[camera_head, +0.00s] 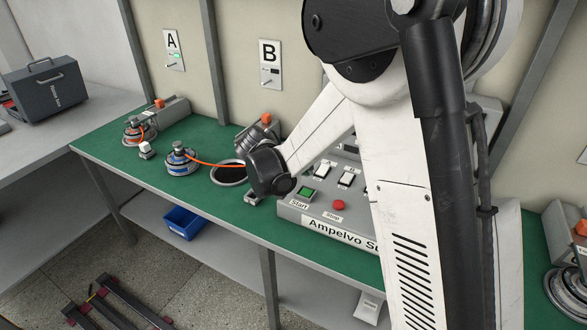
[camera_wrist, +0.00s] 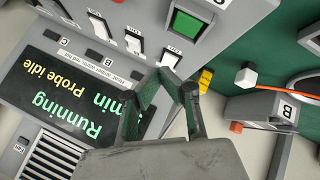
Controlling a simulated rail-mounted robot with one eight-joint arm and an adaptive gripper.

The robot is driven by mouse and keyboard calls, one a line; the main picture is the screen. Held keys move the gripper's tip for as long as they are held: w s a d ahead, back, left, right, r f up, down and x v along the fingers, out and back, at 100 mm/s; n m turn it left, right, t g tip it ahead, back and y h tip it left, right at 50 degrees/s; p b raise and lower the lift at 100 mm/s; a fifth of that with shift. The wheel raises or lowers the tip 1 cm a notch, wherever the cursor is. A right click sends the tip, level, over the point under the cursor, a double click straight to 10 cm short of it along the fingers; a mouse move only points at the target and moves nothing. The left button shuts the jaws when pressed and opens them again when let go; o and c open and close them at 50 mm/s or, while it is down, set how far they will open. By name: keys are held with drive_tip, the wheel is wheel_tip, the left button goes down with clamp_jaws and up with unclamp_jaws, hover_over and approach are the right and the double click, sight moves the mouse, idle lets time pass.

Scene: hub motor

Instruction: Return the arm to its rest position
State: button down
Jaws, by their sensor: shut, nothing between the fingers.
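My arm (camera_head: 395,150) reaches down over the green bench in the head view, its dark wrist (camera_head: 270,170) by the left end of the control box. My gripper (camera_wrist: 178,82) shows in the wrist view, its fingers closed and empty above the control panel. The grey control box (camera_head: 310,213) has a green Start button (camera_head: 307,193), which also shows in the wrist view (camera_wrist: 187,25), and a red Stop button (camera_head: 338,205). Its display (camera_wrist: 75,90) reads "Running" and "Probe Idle". In the head view, the arm hides part of the box and I cannot make out the fingers.
A hub motor (camera_head: 181,160) with an orange cable stands left of a round dark opening (camera_head: 229,173) in the bench. Another motor (camera_head: 138,132) is farther left. Wall panels A (camera_head: 173,50) and B (camera_head: 270,64) are behind. A blue bin (camera_head: 185,222) sits on the lower shelf.

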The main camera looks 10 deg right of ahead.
drive_tip(key=s+d+r+n+t+y, duration=0.1)
drive_tip(key=s+r+y, duration=0.2)
drive_tip(key=s+r, duration=0.55)
drive_tip(key=s+d+r+n+y, duration=0.15)
drive_tip(key=s+r, duration=0.35)
drive_tip(key=s, duration=0.7)
drive_tip(key=s+a+t+y, duration=0.1)
drive_tip(key=s+a+y, duration=0.1)
drive_tip(key=s, duration=0.9)
drive_tip(key=shift+f+y, duration=0.15)
drive_tip(key=shift+y, duration=0.5)
drive_tip(key=shift+a, duration=0.1)
idle(1.3)
